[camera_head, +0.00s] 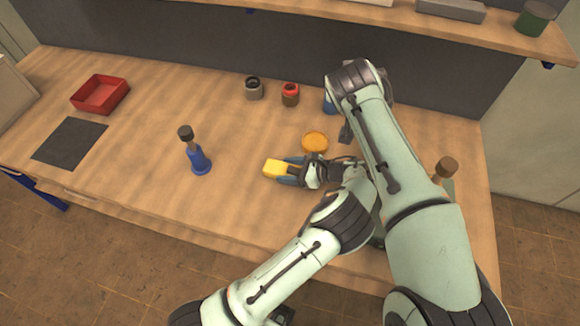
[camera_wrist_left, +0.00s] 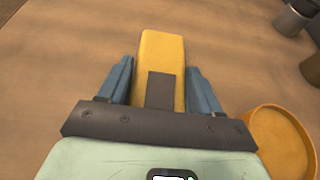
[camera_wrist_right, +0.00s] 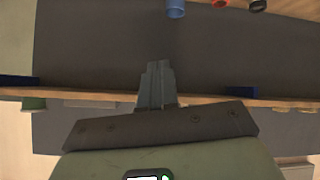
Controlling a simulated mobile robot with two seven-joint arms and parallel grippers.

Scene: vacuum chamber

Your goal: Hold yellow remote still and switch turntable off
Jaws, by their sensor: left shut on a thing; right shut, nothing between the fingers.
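The yellow remote (camera_head: 275,167) lies on or just above the wooden table near its middle. My left gripper (camera_head: 290,172) is shut on it; the left wrist view shows a blue finger on each side of the yellow body (camera_wrist_left: 161,55), which bears a dark grey patch. An orange round dish-like thing (camera_head: 315,141) is just behind the gripper; I cannot tell whether it is the turntable. It also shows in the left wrist view (camera_wrist_left: 280,140). My right gripper (camera_wrist_right: 157,72) is shut and empty; in the head view my right arm largely hides it.
A blue-based upright tool (camera_head: 198,160) stands left of the remote. A red tray (camera_head: 100,94) and dark mat (camera_head: 70,142) lie far left. A grey jar (camera_head: 254,88), red-topped jar (camera_head: 290,95) and partly hidden blue container (camera_head: 329,103) stand behind, below a shelf (camera_head: 400,20).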

